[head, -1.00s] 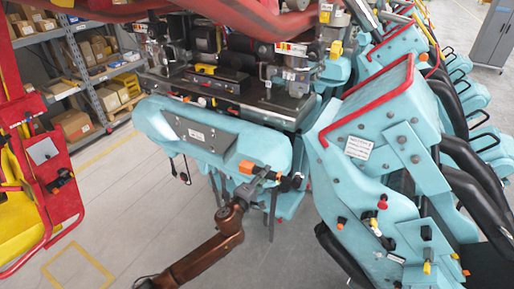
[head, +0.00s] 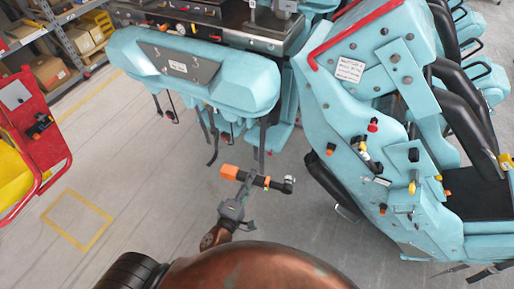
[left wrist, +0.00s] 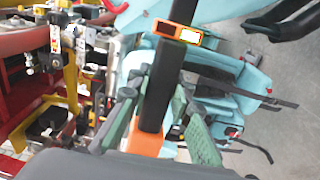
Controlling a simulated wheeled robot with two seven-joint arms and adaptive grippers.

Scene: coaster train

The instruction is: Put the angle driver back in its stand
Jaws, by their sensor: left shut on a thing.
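The angle driver (head: 259,181) has a black body, an orange end on the left and a grey-black angled head on the right. My left gripper (head: 244,184) is shut on its body and holds it in the air, seen against the grey floor below the teal car front. I cannot make out the driver's stand in either view. My right gripper is not in view.
The teal car front (head: 195,72), with straps hanging below, is beyond the driver. A large teal seat unit (head: 365,130) with red trim stands at the right. A red and yellow cart (head: 35,130) is at the left, shelves (head: 50,60) behind. Open floor lies between.

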